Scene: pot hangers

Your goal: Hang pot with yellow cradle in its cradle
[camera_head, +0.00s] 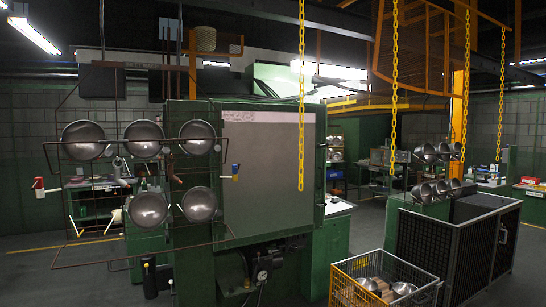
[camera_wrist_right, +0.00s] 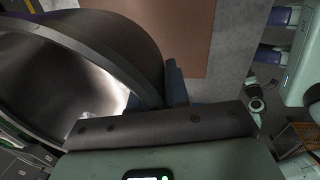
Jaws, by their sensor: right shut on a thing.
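In the right wrist view a large metal pot (camera_wrist_right: 60,85) fills the left side, its shiny inside facing the camera and its dark rim curving past the fingers. My right gripper (camera_wrist_right: 177,88) is shut on the pot at its rim; the far finger is mostly hidden. In the head view a wire rack (camera_head: 62,165) carries several round metal pots (camera_head: 144,138). I cannot tell which is the yellow cradle. Neither gripper shows in the head view.
A green cabinet with a grey panel (camera_head: 262,150) stands behind the rack. A yellow wire basket (camera_head: 384,270) with bowls is at the lower right, beside a black mesh cart (camera_head: 470,240). Yellow chains (camera_head: 301,100) hang from above.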

